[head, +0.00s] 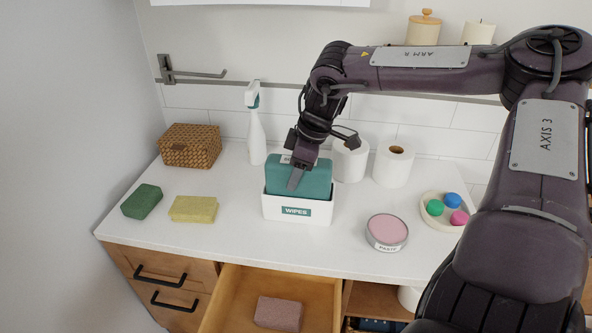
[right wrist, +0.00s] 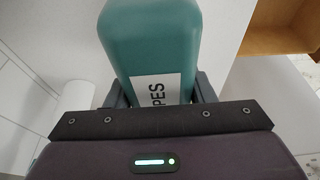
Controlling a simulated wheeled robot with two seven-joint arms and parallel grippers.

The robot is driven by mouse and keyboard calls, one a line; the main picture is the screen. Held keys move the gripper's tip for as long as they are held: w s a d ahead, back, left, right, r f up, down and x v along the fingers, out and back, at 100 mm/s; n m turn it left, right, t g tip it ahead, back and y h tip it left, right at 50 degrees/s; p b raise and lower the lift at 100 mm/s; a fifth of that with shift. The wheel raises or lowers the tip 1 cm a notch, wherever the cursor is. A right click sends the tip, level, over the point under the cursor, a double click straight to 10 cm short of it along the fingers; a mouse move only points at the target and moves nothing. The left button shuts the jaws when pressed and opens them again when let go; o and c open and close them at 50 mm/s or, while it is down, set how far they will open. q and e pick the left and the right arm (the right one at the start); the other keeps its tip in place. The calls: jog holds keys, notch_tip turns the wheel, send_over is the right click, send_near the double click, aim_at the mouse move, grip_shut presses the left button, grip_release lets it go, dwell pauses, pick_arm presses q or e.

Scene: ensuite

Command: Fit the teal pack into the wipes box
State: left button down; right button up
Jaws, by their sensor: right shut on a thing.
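The teal pack (head: 318,181) is upright, with its lower part behind the front wall of the white wipes box (head: 297,212). The box stands on the counter with a teal WIPES label facing front. How deep the pack sits inside the box is hidden. My right gripper (head: 297,178) is shut on the teal pack from above. In the right wrist view the teal pack (right wrist: 152,45) fills the space between the fingers, its white label partly covered by the gripper. My left gripper is not in view.
A spray bottle (head: 257,138) and paper rolls (head: 393,164) stand behind the box. A yellow sponge (head: 194,209), green sponge (head: 142,201) and wicker basket (head: 190,146) lie left. A pink tin (head: 387,229) and bowl of balls (head: 445,228) lie right. An open drawer (head: 240,296) juts below.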

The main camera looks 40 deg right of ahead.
jog(key=shift+f+b, duration=0.8)
jog(key=shift+f, duration=0.2)
jog(key=o, duration=1.3)
jog(key=shift+o, duration=0.2)
jog(key=shift+b+v, duration=0.4)
jog(key=shift+v, duration=3.5)
